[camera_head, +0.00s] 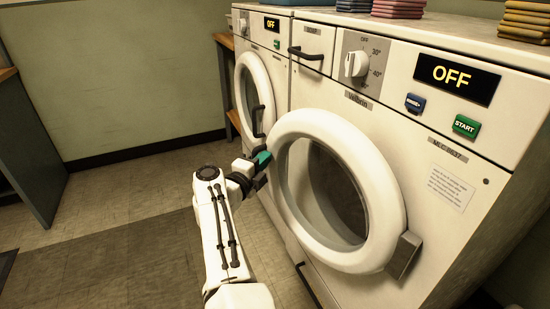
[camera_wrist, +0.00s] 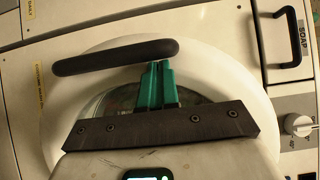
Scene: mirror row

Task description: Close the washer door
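The near washer (camera_head: 470,170) has a round white-ringed door (camera_head: 386,190) with dark glass. A dark bracket (camera_head: 404,256) sits at the door's right edge. The door ring stands out from the front panel, but I cannot tell whether it is ajar or fully closed. The door ring also shows in the wrist view (camera_wrist: 248,85), with a dark bar handle (camera_wrist: 115,57) across it. My gripper (camera_head: 264,157), with green fingers, is at the door's left edge. In the wrist view its fingers (camera_wrist: 159,68) are together, their tips by the handle's edge; contact is unclear.
A second washer (camera_head: 283,75) stands beyond, its round door (camera_head: 240,95) on the left. The near washer has a soap drawer (camera_head: 312,45) and knob (camera_head: 354,64); its display (camera_head: 455,78) reads OFF. Folded cloths (camera_head: 525,20) lie on top. Floor at left is clear.

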